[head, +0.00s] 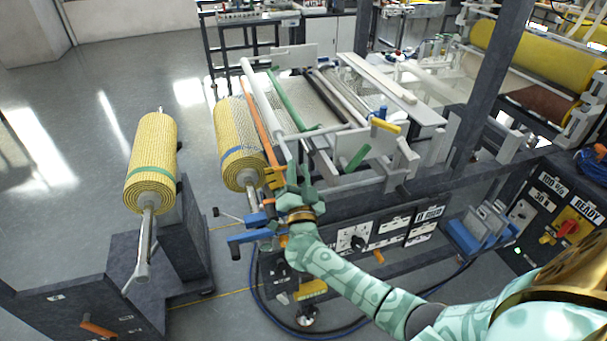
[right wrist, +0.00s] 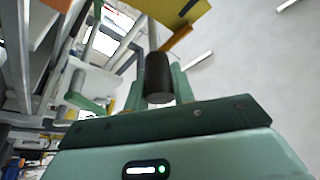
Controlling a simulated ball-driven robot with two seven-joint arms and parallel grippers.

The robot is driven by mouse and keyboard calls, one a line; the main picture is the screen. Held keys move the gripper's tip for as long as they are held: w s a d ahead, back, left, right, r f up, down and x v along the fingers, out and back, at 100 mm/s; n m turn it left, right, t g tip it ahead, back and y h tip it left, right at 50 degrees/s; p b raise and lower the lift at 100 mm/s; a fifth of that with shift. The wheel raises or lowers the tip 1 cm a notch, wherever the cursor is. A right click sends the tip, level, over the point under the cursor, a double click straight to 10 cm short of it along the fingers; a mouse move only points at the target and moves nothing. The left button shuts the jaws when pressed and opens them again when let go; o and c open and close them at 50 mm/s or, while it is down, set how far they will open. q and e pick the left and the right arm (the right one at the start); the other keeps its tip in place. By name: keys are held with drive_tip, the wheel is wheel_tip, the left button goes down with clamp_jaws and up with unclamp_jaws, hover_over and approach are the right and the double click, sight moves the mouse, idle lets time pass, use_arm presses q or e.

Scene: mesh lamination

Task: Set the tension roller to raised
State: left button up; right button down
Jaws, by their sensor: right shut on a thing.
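My right gripper (head: 293,172) reaches in at the front end of the machine, just right of the yellow mesh roll mounted there. In the right wrist view, the gripper (right wrist: 157,88) is shut on a dark cylindrical handle (right wrist: 158,75) at the end of a pale rod. An orange roller (head: 256,117), a white roller (head: 262,97) and a green roller (head: 286,100) lie side by side behind the hand. I cannot tell for sure which is the tension roller, or its height. The handle is hidden by the hand in the head view. My left gripper is not in view.
The mounted yellow mesh roll (head: 241,140) is close left of the hand; another mesh roll (head: 152,160) stands further left. Blue handles (head: 248,237) stick out below the hand. Open floor (head: 70,130) lies at far left.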

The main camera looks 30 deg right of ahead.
drive_tip(key=shift+r, duration=0.3)
drive_tip(key=c, duration=1.5)
unclamp_jaws()
drive_tip(key=shift+o, duration=0.2)
drive_tip(key=shift+a+f, duration=0.1)
drive_tip(key=shift+f, duration=0.05)
drive_tip(key=v, duration=1.6)
drive_tip(key=shift+b, duration=0.4)
drive_tip(key=shift+s+a, duration=0.1)
drive_tip(key=shift+s, duration=0.05)
